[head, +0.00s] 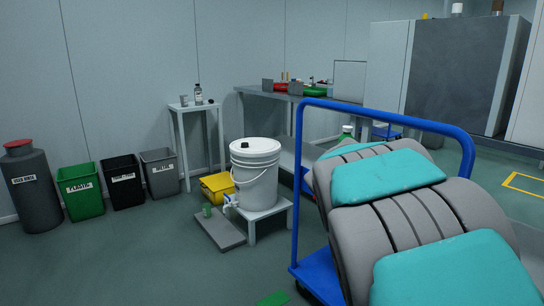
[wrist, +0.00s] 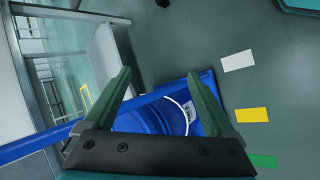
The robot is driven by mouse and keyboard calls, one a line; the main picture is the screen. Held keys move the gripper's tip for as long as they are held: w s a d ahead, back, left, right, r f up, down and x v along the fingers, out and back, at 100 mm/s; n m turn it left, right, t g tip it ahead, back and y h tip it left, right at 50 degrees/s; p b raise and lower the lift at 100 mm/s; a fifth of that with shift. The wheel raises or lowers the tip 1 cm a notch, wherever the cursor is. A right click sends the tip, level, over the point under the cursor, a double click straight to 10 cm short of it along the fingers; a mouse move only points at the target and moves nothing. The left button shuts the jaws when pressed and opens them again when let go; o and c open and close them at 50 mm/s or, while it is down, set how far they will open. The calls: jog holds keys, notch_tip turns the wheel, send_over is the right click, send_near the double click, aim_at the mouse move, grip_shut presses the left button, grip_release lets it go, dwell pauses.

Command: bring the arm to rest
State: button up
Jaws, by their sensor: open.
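My gripper (wrist: 158,72) shows in the wrist view with its two green fingers wide apart and nothing between them. It is above a blue cart (wrist: 212,88). A blue round container (wrist: 150,121) with a white band or handle and a label lies beyond the fingers, partly hidden by the dark palm. In the head view, large grey and teal parts of my arm fill the lower right, in front of the blue cart (head: 374,117). The gripper itself is not visible in the head view.
A white bucket (head: 255,172) stands on a low stand (head: 269,213) left of the cart. Several bins, including a green one (head: 80,193), line the left wall. A workbench (head: 289,98) is behind. Floor at the lower left is clear.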

jog(key=s+a+f+y, duration=0.3)
jog(key=s+a, duration=0.5)
jog(key=s, duration=0.4)
jog(key=s+a+f+y+p, duration=0.1)
jog(key=s+a+f+y, duration=0.3)
jog(key=s+a, duration=0.4)
jog(key=s+y, duration=0.1)
jog(key=s, duration=0.3)
jog(key=shift+a+g+y, duration=0.15)
jog(key=shift+g+y, duration=0.15)
jog(key=shift+s, duration=0.1)
